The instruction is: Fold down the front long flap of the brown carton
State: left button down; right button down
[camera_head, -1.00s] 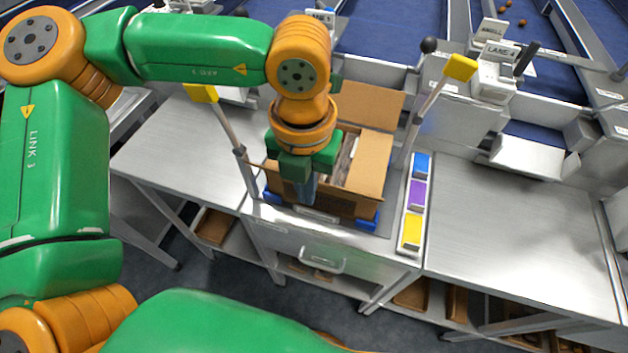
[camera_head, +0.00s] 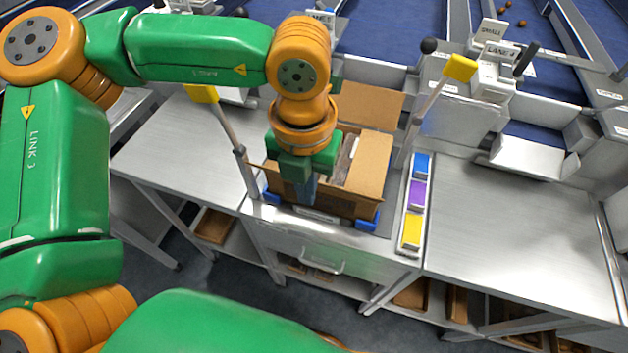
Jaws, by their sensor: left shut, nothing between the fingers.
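The brown carton (camera_head: 345,205) stands on the metal bench between two upright posts. Its back long flap (camera_head: 368,105) stands up behind it. Its right short flap (camera_head: 368,160) lies over the right part of the opening. Some packed contents show in the gap beside that flap. My left gripper (camera_head: 303,200) points down at the front left of the carton, shut and empty, and it covers part of the carton's front. The front long flap is not clearly made out behind the gripper. My right gripper is not in view.
Yellow-topped posts stand left (camera_head: 225,130) and right (camera_head: 436,105) of the carton. Blue blocks (camera_head: 367,224) sit at its front corners. A strip of blue, purple and yellow pads (camera_head: 415,195) lies to its right. The bench top farther right (camera_head: 510,220) is clear.

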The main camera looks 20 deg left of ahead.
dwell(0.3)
pick_arm(q)
jog(key=shift+w+d+r+p, duration=0.15)
jog(key=shift+w+p, duration=0.3)
jog(key=shift+w, duration=0.95)
jog(key=shift+w+a+r+p, duration=0.15)
jog(key=shift+w+p, duration=0.3)
jog(key=shift+w, duration=0.95)
jog(key=w+p, duration=0.1)
jog(key=w, duration=0.1)
jog(key=w+p, duration=0.2)
jog(key=w, duration=0.1)
jog(key=shift+w+d, duration=0.2)
jog(key=shift+w, duration=0.15)
jog(key=shift+f, duration=0.1)
jog(key=shift+f+b, duration=2.15)
jog(key=shift+f, duration=0.2)
notch_tip(320, 180, up, 11)
jog(key=p, duration=0.8)
jog(key=shift+r, duration=0.15)
